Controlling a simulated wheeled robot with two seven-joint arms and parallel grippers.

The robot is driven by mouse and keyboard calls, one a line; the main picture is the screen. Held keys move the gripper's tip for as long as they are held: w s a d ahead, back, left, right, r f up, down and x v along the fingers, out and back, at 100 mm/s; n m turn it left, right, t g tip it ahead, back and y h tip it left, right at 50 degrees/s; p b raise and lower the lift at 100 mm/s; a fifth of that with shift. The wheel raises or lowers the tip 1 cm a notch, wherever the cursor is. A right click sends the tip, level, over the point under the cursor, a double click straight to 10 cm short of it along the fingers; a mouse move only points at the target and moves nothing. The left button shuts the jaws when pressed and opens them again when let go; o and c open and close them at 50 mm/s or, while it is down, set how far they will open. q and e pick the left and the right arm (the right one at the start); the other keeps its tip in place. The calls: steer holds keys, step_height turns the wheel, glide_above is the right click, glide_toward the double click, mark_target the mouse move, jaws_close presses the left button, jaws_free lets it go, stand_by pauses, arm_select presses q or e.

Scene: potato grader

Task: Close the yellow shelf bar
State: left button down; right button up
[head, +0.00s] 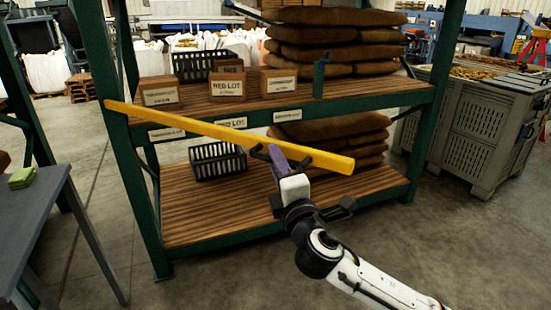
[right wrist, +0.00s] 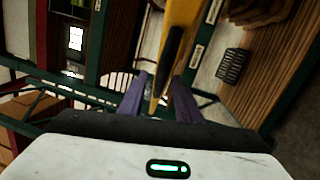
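The yellow shelf bar (head: 215,133) joins the left green upright at its left end. It slopes down to the right across the front of the rack, and its right end stands free, apart from the right upright (head: 432,95). A black handle (right wrist: 173,48) is on the bar. My right gripper (head: 276,160) is at the bar near its right end. In the right wrist view its two purple fingers (right wrist: 160,90) stand apart, with the yellow bar between them and visible gaps at the sides. My left gripper is not in view.
The rack's lower shelf (head: 220,215) holds a black crate (head: 217,160) and brown sacks. The upper shelf holds cardboard boxes (head: 228,85) and stacked sacks (head: 335,45). A grey table (head: 40,215) stands at left, a large grey bin (head: 480,125) at right. Floor in front is clear.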

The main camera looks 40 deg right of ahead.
steer(key=shift+w+d, duration=0.15)
steer(key=shift+w, duration=0.3)
steer(key=shift+c, duration=0.4)
jaws_close()
